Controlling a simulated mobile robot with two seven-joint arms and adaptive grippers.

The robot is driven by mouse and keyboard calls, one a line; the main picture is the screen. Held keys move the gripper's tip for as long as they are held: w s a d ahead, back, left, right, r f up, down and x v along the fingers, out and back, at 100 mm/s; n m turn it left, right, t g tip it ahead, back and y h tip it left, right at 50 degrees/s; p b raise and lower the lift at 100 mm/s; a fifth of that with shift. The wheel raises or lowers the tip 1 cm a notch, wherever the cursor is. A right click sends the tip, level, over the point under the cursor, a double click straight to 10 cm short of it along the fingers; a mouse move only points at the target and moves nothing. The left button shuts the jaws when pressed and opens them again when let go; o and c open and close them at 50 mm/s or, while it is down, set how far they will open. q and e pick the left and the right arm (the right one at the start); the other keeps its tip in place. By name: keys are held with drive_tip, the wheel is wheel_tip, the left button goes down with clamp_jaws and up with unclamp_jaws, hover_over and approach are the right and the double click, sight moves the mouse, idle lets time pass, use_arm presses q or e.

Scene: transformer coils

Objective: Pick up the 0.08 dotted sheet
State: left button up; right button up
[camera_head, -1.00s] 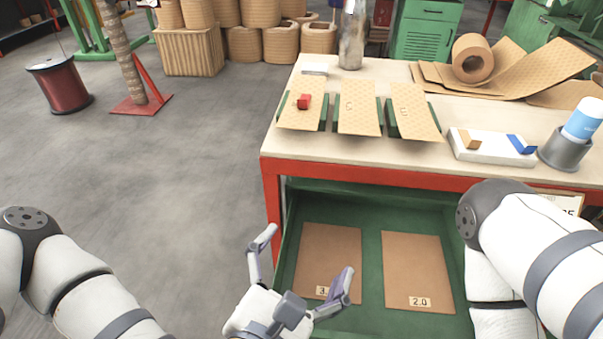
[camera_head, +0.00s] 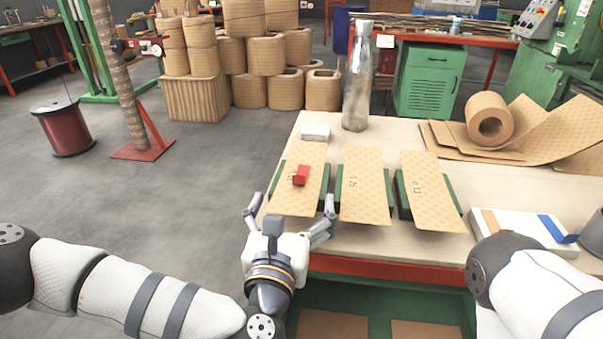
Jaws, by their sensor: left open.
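Three tan dotted sheets rest on green supports along the near table edge: a left sheet (camera_head: 294,202), a middle sheet (camera_head: 365,195) and a right sheet (camera_head: 431,195). Each has a small printed mark; I cannot read them surely, and the left one is partly covered by a red block (camera_head: 301,175) lying on that sheet. My left gripper (camera_head: 290,208) is open and empty at the near end of the left sheet. Its fingers appear on either side of that end; I cannot tell whether they touch it. My right gripper is out of view.
A steel bottle (camera_head: 357,85) and a small white box (camera_head: 316,132) stand behind the sheets. A cardboard roll (camera_head: 489,119) lies on large sheets at the back right. A white block with a blue strip (camera_head: 557,229) is at the right. The green drawer (camera_head: 385,297) is open below.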

use_arm(q)
drive_tip(key=shift+w+d, duration=0.1)
drive_tip(key=shift+w, duration=0.1)
drive_tip(key=c, duration=0.8)
drive_tip(key=shift+c, duration=0.2)
